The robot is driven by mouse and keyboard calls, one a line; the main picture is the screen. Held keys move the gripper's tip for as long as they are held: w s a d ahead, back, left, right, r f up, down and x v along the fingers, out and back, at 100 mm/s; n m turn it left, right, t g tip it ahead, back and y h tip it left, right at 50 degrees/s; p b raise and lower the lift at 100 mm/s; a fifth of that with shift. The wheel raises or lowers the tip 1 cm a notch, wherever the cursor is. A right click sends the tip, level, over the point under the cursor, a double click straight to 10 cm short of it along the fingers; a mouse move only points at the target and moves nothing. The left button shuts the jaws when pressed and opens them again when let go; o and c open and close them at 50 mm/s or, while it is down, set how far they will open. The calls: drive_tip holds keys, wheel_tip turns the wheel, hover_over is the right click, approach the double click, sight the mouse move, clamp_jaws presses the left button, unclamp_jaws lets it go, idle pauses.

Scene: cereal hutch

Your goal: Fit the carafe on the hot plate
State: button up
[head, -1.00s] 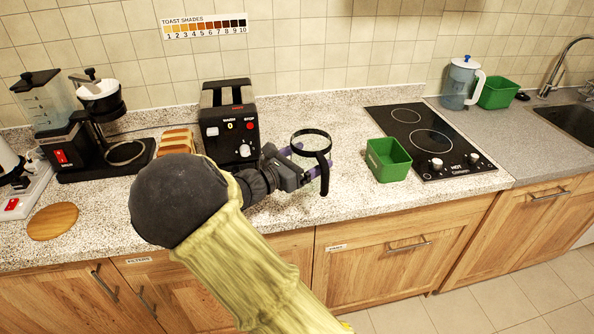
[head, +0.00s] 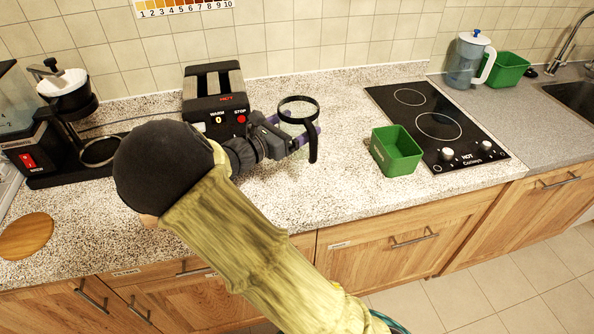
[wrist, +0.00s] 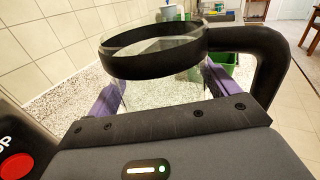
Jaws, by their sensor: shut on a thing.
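The carafe (head: 299,108) has clear glass, a black rim band and a black handle. My gripper (head: 300,138) is shut on it in front of the toaster's right side. In the wrist view the carafe (wrist: 153,53) sits between my purple fingers (wrist: 160,90), upright or nearly so, with its handle to the right. I cannot tell whether its base touches the counter. The coffee maker (head: 62,130) stands at the left, with a white filter cone above its round hot plate (head: 101,151). The hot plate looks empty; my arm is close to its right side.
A black toaster (head: 215,97) stands behind my gripper. A green bin (head: 396,151) is right of the carafe, before the cooktop (head: 428,122). A pitcher (head: 466,62) and another green bin (head: 507,69) are at the back right. A round wooden board (head: 25,236) lies front left.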

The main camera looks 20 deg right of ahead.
drive_tip(key=shift+f, duration=2.5)
drive_tip(key=shift+f+p, duration=0.3)
drive_tip(key=shift+f, duration=2)
drive_tip(key=shift+f, duration=0.15)
drive_tip(key=o, duration=1)
drive_tip(key=shift+f+b, duration=0.15)
drive_tip(key=shift+b, duration=0.3)
drive_tip(key=b+v, duration=0.1)
drive_tip(key=v, duration=1.6)
drive_tip(key=shift+a, duration=0.2)
